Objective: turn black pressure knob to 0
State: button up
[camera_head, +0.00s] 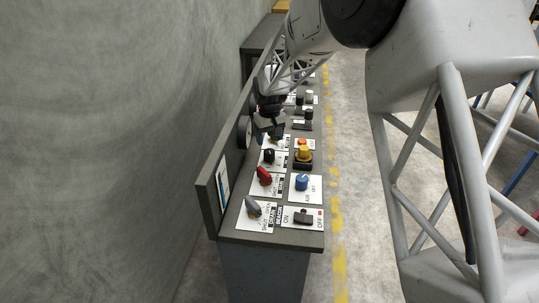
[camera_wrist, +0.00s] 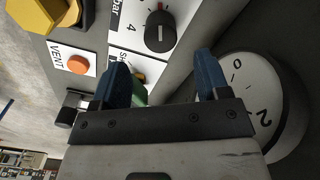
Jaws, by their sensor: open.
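The black pressure knob (camera_wrist: 160,32) is at the top middle of the wrist view, on a white plate with "bar" and "4" printed beside it. It has a pale line on its face and a red mark at its upper edge. In the head view the black knob (camera_head: 268,157) sits just nearer than my gripper (camera_head: 272,131). My gripper (camera_wrist: 160,63) is open, with two blue fingertips apart from each other. The black knob lies beyond the fingertips in the wrist view, not between them. A green part (camera_wrist: 139,93) shows between the fingers, partly hidden.
A round gauge (camera_wrist: 262,112) with "0" and "2" stands close by the right finger. An orange VENT button (camera_wrist: 80,64) and a yellow knob (camera_wrist: 38,15) lie left. Red (camera_head: 264,176), blue (camera_head: 302,182) and grey (camera_head: 253,208) knobs are nearer on the panel.

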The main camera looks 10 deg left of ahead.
aim_at(269, 151)
jog(key=shift+n, duration=0.6)
jog(key=shift+f, duration=0.15)
jog(key=shift+f, duration=3.8)
jog(key=c, duration=0.9)
